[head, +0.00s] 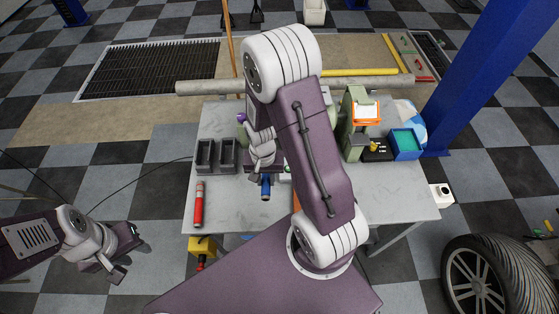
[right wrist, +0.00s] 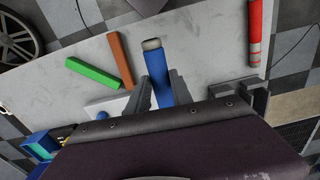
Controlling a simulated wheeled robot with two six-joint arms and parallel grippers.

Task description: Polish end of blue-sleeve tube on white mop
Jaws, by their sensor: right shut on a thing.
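The blue-sleeve tube (head: 265,187) is in my right gripper (head: 264,174), above the grey table near its middle. In the right wrist view, the fingers (right wrist: 153,92) are shut on the blue sleeve (right wrist: 156,62), and a bare metal end (right wrist: 151,44) sticks out past them. A green bench machine (head: 353,125) stands at the table's right. My right arm hides part of the table and machine, and I cannot clearly pick out the white mop. My left gripper (head: 124,254) is open and empty, left of the table and away from it.
Dark grey bins (head: 215,156) and a red cylinder (head: 198,205) are at the table's left. A blue tray (head: 405,145) is at the right. In the right wrist view, green (right wrist: 93,74) and brown (right wrist: 120,59) bars lie beside the tube. A blue post (head: 480,75) stands right.

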